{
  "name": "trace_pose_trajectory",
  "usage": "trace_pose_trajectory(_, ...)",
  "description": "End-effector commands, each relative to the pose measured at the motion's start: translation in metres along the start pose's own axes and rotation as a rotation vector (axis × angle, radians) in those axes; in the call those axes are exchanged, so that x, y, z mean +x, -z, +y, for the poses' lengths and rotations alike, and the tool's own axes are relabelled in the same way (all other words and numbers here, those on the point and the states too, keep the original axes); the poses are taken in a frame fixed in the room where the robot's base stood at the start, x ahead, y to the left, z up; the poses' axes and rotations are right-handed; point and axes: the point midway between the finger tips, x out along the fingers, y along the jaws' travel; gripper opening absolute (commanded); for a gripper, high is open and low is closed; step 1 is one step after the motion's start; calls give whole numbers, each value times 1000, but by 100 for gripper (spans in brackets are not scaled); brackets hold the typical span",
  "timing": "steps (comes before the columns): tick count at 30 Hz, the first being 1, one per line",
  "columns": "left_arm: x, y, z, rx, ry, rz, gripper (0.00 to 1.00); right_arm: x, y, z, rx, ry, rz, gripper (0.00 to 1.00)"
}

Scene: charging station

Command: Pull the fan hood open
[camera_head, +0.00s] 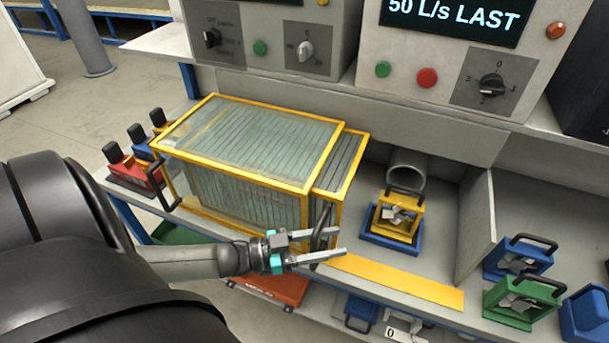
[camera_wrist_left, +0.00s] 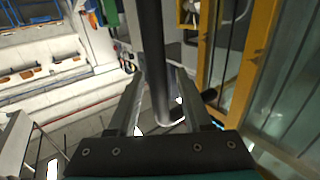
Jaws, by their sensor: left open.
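The fan hood (camera_head: 240,165) is a yellow-framed box with clear, lined panels on the bench. A second, narrower yellow-framed section (camera_head: 345,170) shows at its right end, and part of the yellow frame shows in the wrist view (camera_wrist_left: 262,50). A dark upright handle (camera_head: 322,222) is at the right end; another dark handle (camera_head: 165,192) is at the left. My left gripper (camera_head: 338,241) is open at the right handle. In the left wrist view, a dark bar (camera_wrist_left: 155,50) runs between the open fingers (camera_wrist_left: 162,98); contact cannot be told. My right gripper is not in view.
A yellow block with a handle (camera_head: 397,215) stands in a blue tray right of the hood. Green (camera_head: 522,300) and blue (camera_head: 518,258) handled blocks sit farther right. Control panels with knobs (camera_head: 490,86) stand behind. A flat yellow strip (camera_head: 400,283) lies along the bench front.

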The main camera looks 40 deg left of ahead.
Motion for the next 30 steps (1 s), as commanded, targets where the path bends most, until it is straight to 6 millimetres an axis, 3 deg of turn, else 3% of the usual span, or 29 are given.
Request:
trace_pose_trajectory(8,-17,-1,0,0,0,-4,50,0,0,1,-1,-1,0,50)
trace_pose_trajectory(24,-128,-1,0,-1,1,-6,50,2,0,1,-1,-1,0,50)
trace_pose_trajectory(30,-149,0,0,0,1,-2,50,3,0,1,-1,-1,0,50)
